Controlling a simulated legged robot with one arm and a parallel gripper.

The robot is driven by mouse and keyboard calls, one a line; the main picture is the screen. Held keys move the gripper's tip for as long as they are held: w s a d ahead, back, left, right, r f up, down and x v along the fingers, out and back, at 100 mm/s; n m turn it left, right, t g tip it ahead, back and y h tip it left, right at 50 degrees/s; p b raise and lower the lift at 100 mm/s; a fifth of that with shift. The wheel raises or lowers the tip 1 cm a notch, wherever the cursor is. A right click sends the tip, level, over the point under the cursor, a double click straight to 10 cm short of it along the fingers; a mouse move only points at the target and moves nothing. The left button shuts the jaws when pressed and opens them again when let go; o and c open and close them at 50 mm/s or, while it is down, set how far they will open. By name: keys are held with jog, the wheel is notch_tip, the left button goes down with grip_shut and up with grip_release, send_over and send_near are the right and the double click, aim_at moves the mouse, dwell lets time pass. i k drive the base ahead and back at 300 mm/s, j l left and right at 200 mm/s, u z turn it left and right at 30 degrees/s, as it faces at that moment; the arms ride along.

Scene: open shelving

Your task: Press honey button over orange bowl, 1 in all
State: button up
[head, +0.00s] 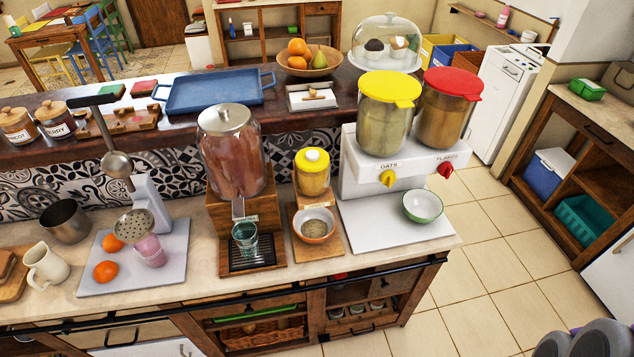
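The honey dispenser (312,182) is a small jar of amber honey with a yellow lid, set on a wooden stand on the counter. A white round button (312,155) sits on top of its lid. The orange bowl (318,240) stands on the stand's base (331,250), directly under the jar, with a grainy tan filling inside. Nothing touches the button. My gripper is not in view; only rounded grey parts, perhaps mine, show at the bottom right corner.
A juice dispenser (228,160) with a glass (245,240) stands close left of the honey. The oats and flakes dispenser (375,180) stands close right, with a green bowl (423,207). A citrus press (150,205) is further left. Tiled floor (500,270) right of the counter is free.

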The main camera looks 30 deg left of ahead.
aim_at(312, 155)
jog(key=u, duration=1.45)
